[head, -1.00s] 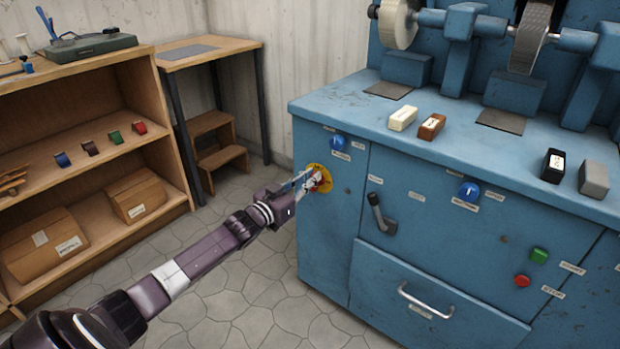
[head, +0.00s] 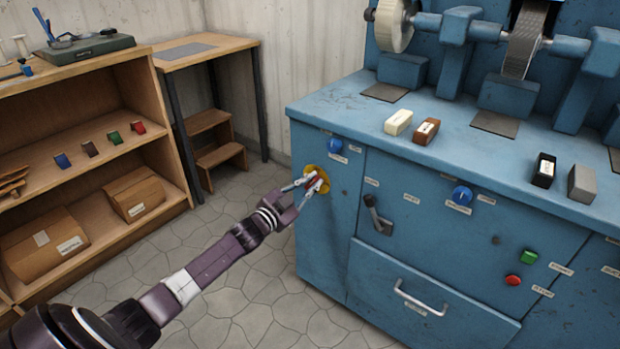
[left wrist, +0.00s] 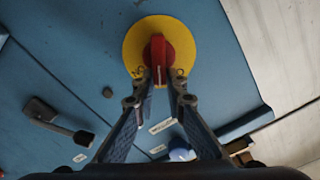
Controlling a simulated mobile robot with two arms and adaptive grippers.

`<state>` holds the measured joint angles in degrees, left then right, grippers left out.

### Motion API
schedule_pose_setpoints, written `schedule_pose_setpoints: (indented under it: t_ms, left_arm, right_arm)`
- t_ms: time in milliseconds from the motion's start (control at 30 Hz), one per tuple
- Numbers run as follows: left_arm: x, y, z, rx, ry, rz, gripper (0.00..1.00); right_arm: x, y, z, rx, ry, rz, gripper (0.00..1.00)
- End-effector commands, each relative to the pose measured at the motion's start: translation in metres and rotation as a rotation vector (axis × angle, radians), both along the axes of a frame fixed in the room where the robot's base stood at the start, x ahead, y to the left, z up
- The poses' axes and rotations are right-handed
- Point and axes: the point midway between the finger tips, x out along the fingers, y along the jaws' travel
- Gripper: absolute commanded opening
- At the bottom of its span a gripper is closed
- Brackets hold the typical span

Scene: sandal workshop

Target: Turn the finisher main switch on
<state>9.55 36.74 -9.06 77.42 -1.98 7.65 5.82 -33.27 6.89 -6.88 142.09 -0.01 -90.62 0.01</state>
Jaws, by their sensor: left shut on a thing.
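The finisher main switch is a red knob (head: 314,178) on a round yellow plate (head: 321,192), on the left of the blue machine's front. In the left wrist view the red knob (left wrist: 159,52) stands in the middle of the yellow plate (left wrist: 133,45). Its white mark points down in that picture, between the ON lettering and an O mark. My left gripper (head: 316,184) is shut on the knob, one finger on each side; the fingertips (left wrist: 164,82) hide part of its lower edge. My right gripper is not in view.
The blue finisher (head: 450,160) also carries a black lever (head: 376,215), blue knobs, a green button (head: 529,257), a red button (head: 513,280) and a drawer handle (head: 420,300). Small blocks lie on its top. A wooden shelf (head: 110,80) stands left, with open floor between.

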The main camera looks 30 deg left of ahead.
Motion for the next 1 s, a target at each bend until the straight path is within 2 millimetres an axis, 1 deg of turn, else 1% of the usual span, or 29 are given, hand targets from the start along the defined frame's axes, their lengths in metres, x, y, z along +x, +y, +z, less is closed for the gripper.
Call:
schedule_pose_setpoints:
  t_ms: [100,267,400,533,600,667,1000]
  left_arm:
    - [0.0,-0.003,-0.001,0.11,-0.009,-0.001,0.0]
    - [-0.001,-0.006,-0.005,0.262,-0.021,-0.001,0.0]
    - [-0.001,-0.008,-0.008,0.395,-0.032,-0.001,0.0]
    - [-0.001,-0.01,-0.012,0.518,-0.041,-0.002,0.0]
    - [-0.001,-0.01,-0.014,0.582,-0.046,-0.002,0.0]
    - [-0.001,-0.011,-0.015,0.635,-0.05,-0.001,0.0]
    - [-0.001,-0.013,-0.021,0.875,-0.068,-0.003,0.0]
  right_arm:
    - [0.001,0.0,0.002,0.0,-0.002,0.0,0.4]
    - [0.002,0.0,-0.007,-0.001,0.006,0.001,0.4]
    - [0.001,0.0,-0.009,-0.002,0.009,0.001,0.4]
    - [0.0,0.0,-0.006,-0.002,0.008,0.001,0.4]
    - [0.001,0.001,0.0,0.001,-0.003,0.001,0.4]
    - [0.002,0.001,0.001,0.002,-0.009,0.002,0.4]
    - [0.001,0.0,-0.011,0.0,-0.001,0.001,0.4]
